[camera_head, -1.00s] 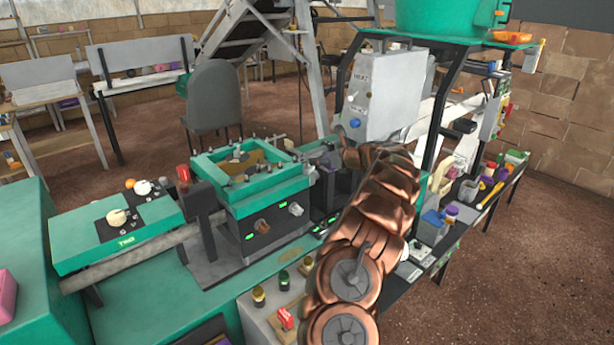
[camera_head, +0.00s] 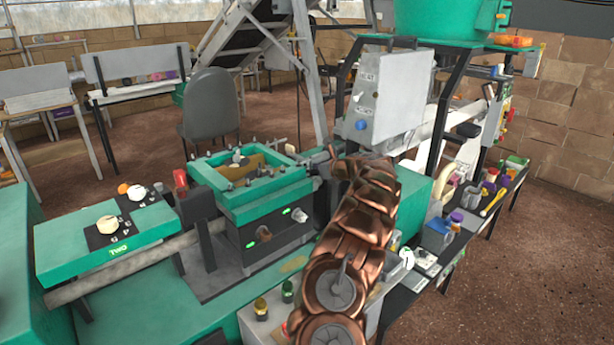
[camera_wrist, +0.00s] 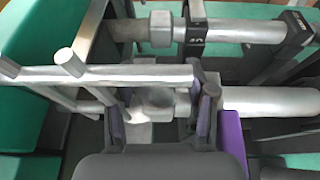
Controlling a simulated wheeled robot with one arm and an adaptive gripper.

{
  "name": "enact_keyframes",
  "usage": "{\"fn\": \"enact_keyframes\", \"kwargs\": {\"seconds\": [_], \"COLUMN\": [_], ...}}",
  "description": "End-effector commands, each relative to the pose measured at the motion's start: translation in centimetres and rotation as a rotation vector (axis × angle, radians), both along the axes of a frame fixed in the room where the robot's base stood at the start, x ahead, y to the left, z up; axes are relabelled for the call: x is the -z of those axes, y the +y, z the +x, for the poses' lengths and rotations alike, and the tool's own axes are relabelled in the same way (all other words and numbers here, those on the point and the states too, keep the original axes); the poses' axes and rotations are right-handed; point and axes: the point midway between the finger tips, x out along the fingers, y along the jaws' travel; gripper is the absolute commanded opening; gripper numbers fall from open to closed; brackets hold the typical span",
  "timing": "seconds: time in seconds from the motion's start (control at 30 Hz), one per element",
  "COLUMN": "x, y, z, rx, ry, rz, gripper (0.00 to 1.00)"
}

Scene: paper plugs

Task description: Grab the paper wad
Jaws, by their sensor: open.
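My gripper (camera_wrist: 161,108) is in the wrist view, its two dark fingers with purple inner pads standing apart. A pale, rounded lump (camera_wrist: 152,102) shows between the fingers, below a grey metal bar. It may be the paper wad, but I cannot tell it surely from the metal parts around it, nor whether a finger touches it. In the head view my copper-coloured arm reaches toward the machine beside the green-framed box, and its end and the gripper are hidden there.
Grey bars (camera_wrist: 110,73) cross close in front of the fingers, and a thick pipe (camera_wrist: 270,101) lies to the right. In the head view, the green-framed box (camera_head: 255,212) and a grey control box (camera_head: 390,100) flank the arm. A green panel (camera_head: 70,255) is at left.

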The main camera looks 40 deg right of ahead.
Motion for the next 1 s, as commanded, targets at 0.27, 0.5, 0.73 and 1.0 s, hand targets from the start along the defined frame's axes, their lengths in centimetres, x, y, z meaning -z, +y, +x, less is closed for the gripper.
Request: {"fn": "enact_keyframes", "kwargs": {"seconds": [0.27,0.5,0.73,1.0], "x": [-0.1,-0.1,-0.2,-2.5], "y": [0.7,0.7,0.6,0.5], "z": [0.6,0.5,0.4,0.4], "rx": [-0.01,-0.01,-0.008,-0.008], "ry": [0.0,0.0,0.0,-0.001], "rz": [0.0,0.0,0.0,-0.002], "gripper": [0.44,0.24,0.24,0.24]}}
